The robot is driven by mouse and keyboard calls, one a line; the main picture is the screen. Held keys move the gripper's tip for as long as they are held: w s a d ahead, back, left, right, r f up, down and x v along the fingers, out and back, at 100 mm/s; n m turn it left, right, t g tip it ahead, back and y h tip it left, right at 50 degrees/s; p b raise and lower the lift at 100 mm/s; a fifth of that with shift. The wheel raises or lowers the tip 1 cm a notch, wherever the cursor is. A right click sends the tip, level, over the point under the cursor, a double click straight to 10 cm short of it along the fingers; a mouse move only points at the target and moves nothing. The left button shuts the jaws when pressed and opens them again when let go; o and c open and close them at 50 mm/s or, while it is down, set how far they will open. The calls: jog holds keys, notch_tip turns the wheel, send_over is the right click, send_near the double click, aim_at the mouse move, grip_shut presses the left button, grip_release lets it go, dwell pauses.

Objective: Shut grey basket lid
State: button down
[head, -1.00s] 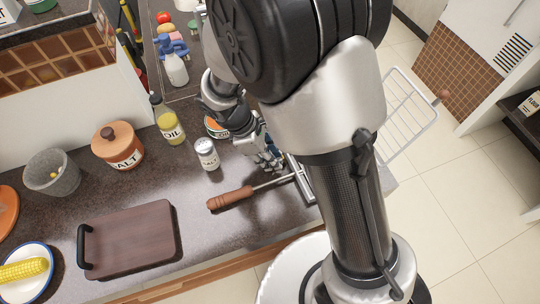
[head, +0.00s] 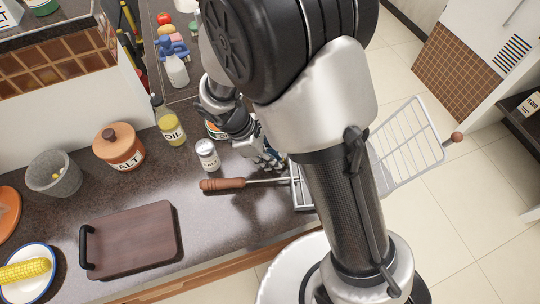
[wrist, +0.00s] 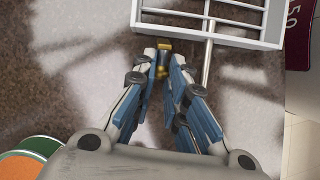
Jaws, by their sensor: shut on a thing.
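The grey wire grill basket (head: 298,196) lies on the dark counter, partly hidden behind my arm. Its wooden handle (head: 222,184) points left. Its grey wire lid (head: 410,145) stands open to the right, past the counter edge, with a wooden knob (head: 456,138) at its far end. The hinge side is hidden. My gripper (head: 272,162) is beside the basket, above its handle rod in the picture. In the wrist view, my gripper (wrist: 163,66) has its fingertips closed around a small brass-coloured piece (wrist: 163,58) close to the basket frame (wrist: 212,39).
A salt shaker (head: 207,155), an oil bottle (head: 168,122) and an orange salt pot (head: 119,146) stand left of my gripper. A wooden tray (head: 130,240) and a plate with corn (head: 26,271) lie at the lower left. Open floor lies to the right.

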jog(key=c, duration=1.6)
grip_release()
jog(key=shift+o, duration=0.2)
jog(key=v, duration=1.2)
